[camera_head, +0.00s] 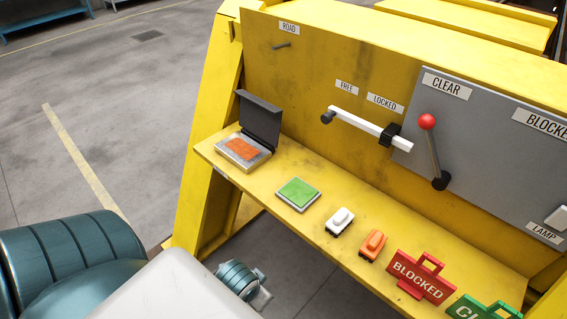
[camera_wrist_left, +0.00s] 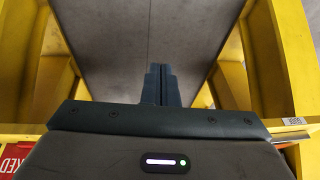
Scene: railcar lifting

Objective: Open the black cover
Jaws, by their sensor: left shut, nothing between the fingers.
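The black cover (camera_head: 261,119) stands raised, tilted slightly back, at the rear edge of a small box (camera_head: 262,158) on the left end of the yellow shelf. An orange pad (camera_head: 243,149) shows uncovered in the box. My left gripper (camera_wrist_left: 160,85) is in the left wrist view, its dark fingers together with nothing between them, above the grey floor between yellow frame parts. It is not on the cover. In the head view, teal parts of my arm show low at the left, and the fingertips cannot be made out. My right gripper is not in view.
On the yellow shelf (camera_head: 310,222) are a green pad (camera_head: 298,193), a white switch (camera_head: 340,221), an orange switch (camera_head: 373,244), a red BLOCKED sign (camera_head: 420,277) and a green sign (camera_head: 480,308). Behind stand a white lever (camera_head: 365,126) and a red-knobbed lever (camera_head: 434,155). Open floor lies left.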

